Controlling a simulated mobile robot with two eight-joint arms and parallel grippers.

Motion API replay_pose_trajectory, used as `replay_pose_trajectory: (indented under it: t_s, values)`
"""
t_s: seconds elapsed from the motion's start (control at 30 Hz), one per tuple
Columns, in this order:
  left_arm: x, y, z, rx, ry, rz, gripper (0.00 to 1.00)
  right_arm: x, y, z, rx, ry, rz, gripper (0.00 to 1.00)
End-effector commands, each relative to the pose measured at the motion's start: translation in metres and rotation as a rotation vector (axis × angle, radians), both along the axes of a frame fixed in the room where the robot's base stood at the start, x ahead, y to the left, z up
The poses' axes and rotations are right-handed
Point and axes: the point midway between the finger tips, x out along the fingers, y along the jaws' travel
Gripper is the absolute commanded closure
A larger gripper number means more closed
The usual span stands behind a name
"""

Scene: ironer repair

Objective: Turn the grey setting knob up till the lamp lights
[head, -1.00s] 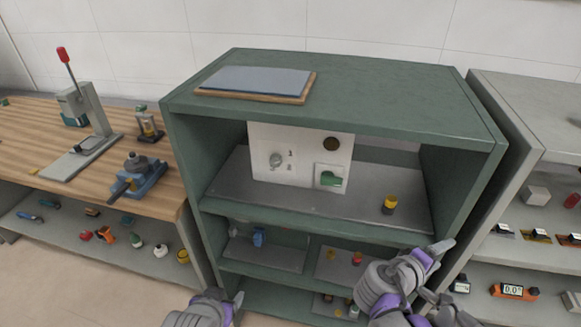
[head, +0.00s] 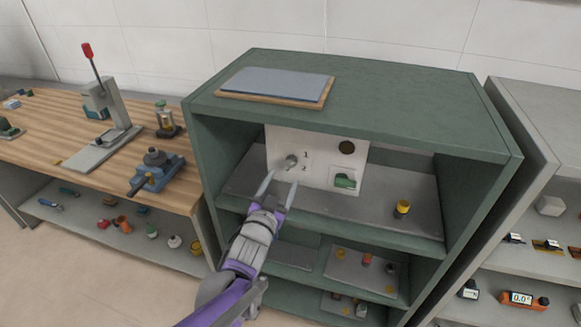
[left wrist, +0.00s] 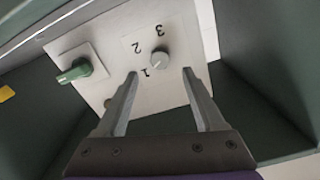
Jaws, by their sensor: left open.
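The grey setting knob (head: 291,162) sits on a white panel (head: 320,160) inside the green cabinet. In the left wrist view, the knob (left wrist: 160,58) lies just beyond and between my fingertips, beside the marks 1, 2 and 3. A pale line on its face seems to point near the 1. My left gripper (head: 280,188) is open and empty, in front of and slightly below the knob; its fingers also show in the left wrist view (left wrist: 160,74). A dark round piece (head: 347,147), perhaps the lamp, looks unlit. My right gripper is out of view.
A green switch (head: 344,181) sits on the panel, right of the knob. A yellow-topped item (head: 402,208) stands on the same shelf. The cabinet's top (head: 420,110) overhangs the panel. A wooden bench (head: 60,125) stands left, grey shelving (head: 545,150) right.

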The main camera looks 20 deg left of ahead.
Motion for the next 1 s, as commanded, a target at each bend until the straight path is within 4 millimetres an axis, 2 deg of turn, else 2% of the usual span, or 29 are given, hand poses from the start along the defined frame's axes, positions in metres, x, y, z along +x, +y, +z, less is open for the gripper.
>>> replay_pose_trajectory:
  t_s: [0.1, 0.3, 0.5, 0.73, 0.77, 1.0]
  values:
    - [0.025, -0.001, 0.001, -0.001, 0.0, 0.0, 0.3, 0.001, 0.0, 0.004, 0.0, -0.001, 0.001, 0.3]
    - [0.054, -0.002, 0.001, 0.0, 0.0, 0.0, 0.3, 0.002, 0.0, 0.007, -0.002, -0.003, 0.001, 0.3]
    - [0.065, -0.002, 0.0, -0.001, 0.001, 0.0, 0.3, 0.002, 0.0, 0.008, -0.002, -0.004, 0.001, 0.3]
    - [0.066, -0.002, 0.0, -0.001, 0.001, 0.0, 0.3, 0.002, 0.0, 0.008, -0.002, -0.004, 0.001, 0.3]
    - [0.066, -0.002, 0.0, -0.001, 0.001, 0.0, 0.32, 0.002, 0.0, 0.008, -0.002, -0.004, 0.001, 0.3]
    - [0.066, -0.002, 0.0, -0.001, 0.001, 0.0, 0.75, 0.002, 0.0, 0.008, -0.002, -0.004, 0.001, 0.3]
